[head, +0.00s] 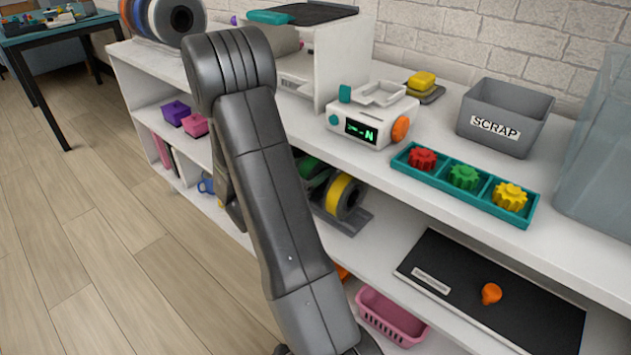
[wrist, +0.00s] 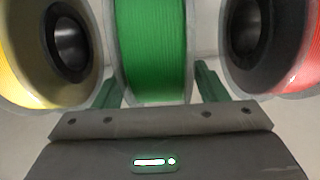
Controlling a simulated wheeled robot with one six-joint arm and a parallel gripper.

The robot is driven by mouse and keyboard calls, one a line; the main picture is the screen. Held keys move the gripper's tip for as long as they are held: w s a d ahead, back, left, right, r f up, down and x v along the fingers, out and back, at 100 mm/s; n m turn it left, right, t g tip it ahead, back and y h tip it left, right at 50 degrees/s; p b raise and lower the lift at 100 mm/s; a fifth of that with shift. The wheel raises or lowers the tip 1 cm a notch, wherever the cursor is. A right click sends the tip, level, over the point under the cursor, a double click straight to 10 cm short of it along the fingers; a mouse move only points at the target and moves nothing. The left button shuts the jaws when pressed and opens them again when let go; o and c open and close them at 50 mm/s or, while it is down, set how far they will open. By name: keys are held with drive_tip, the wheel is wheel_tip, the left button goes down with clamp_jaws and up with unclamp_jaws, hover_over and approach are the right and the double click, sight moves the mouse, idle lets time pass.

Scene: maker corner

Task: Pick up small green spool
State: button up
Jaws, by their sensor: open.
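The green spool (wrist: 152,50) stands upright in the middle of the wrist view, between two other spools. My gripper (wrist: 158,82) is open, with one green finger low on each side of the green spool. Whether the fingers touch it I cannot tell. In the head view the green spool (head: 318,180) shows only partly, on the shelf below the counter beside my dark arm. My gripper is hidden behind the arm there.
A yellow spool (wrist: 28,55) stands close on the left and a red one (wrist: 300,60) close on the right in the wrist view. In the head view, the white counter (head: 440,200) lies above, and a pink basket (head: 390,318) sits lower down.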

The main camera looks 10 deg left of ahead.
sight(310, 161)
drive_tip(key=shift+w+d, duration=0.15)
drive_tip(key=shift+w, duration=0.05)
drive_tip(key=c, duration=1.3)
drive_tip(key=shift+r, duration=0.1)
drive_tip(key=shift+r+p, duration=0.35)
drive_tip(key=shift+r, duration=0.1)
wheel_tip(310, 161, up, 3)
drive_tip(key=shift+r+p, duration=0.1)
drive_tip(key=shift+p, duration=0.8)
drive_tip(key=p+v, duration=0.1)
drive_tip(key=v, duration=0.5)
drive_tip(key=p+v, duration=0.1)
drive_tip(key=v, duration=0.5)
drive_tip(key=p+v, duration=0.1)
drive_tip(key=v, duration=0.5)
drive_tip(key=shift+f, duration=0.35)
